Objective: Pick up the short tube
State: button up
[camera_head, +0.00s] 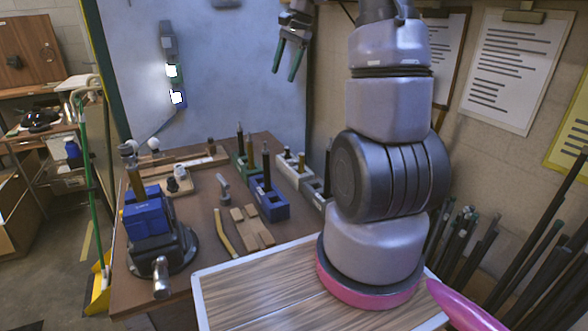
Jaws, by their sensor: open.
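My gripper (285,73) hangs at the top middle, well above the workbench (190,265). Its two dark green-edged fingers point down, apart, with nothing between them. Several dark tubes stand in holders on the bench: one in the blue holder (270,205), others in the green holder (240,160) and the pale holder (292,172). A small grey fitting (224,188) stands behind those blocks. I cannot tell for certain which piece is the short tube.
A blue vise (148,222) stands at the bench's left. Wooden blocks (251,230) lie near its front middle. My arm hides part of the bench's right side. Long dark rods (465,235) lean at the right, below papers (515,65) on the wall.

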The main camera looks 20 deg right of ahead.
jog(key=w+d+f+m+g, duration=0.1)
jog(key=w+d+f+m, duration=0.1)
jog(key=w+d+f, duration=0.4)
jog(key=m+g+y, duration=0.1)
jog(key=m+g, duration=0.1)
jog(key=m, duration=0.1)
send_near(294, 161)
jog(key=shift+s+a+f+m+y, duration=0.25)
jog(key=shift+a+f+m+y, duration=0.05)
jog(key=shift+f, duration=0.35)
jog(key=shift+d+x, duration=0.15)
jog(key=shift+x, duration=1.45)
jog(key=shift+d+x, duration=0.15)
jog(key=shift+x, duration=1.4)
jog(key=shift+w+f, duration=0.15)
grip_shut()
